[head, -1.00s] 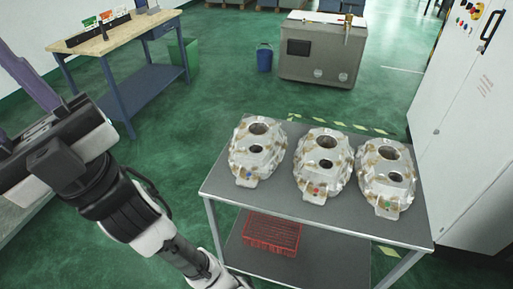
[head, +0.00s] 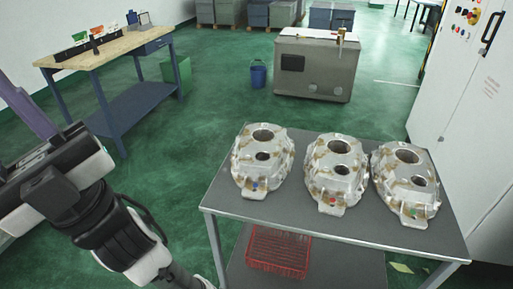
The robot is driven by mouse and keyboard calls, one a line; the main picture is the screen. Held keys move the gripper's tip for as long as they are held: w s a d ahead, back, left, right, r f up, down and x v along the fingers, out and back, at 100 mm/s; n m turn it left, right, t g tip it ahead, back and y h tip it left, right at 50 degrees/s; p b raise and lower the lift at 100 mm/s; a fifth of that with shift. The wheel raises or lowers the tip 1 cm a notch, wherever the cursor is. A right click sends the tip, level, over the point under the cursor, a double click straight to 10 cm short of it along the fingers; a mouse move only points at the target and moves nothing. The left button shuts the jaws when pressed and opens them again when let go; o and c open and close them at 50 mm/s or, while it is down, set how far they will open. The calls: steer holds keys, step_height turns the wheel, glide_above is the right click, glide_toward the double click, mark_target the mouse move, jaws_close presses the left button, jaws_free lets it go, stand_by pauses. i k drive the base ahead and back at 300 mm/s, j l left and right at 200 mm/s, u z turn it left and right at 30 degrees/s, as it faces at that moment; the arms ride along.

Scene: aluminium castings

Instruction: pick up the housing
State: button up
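Three cast aluminium housings stand in a row on a grey-topped table. The left housing (head: 263,163) has a blue mark on its front tab. The middle housing (head: 337,172) has a red mark, and the right housing (head: 405,183) has a green mark. Each has two round openings on top and brownish patches.
The table (head: 317,226) has a lower shelf with a red basket (head: 279,251). A wooden-topped workbench (head: 108,50) stands at the back left. A blue bucket (head: 258,74) and a grey machine (head: 316,66) are behind the table. A white cabinet (head: 482,100) stands close on the right. Green floor lies open between.

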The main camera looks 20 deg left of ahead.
mark_target(262, 157)
steer(key=i+j+z, duration=0.1)
steer(key=j, duration=0.65)
steer(key=i+j+z, duration=0.1)
steer(key=j, duration=0.7)
steer(key=i+j+z, duration=0.15)
steer(key=j, duration=0.65)
steer(key=i+l, duration=0.15)
steer(key=i, duration=0.3)
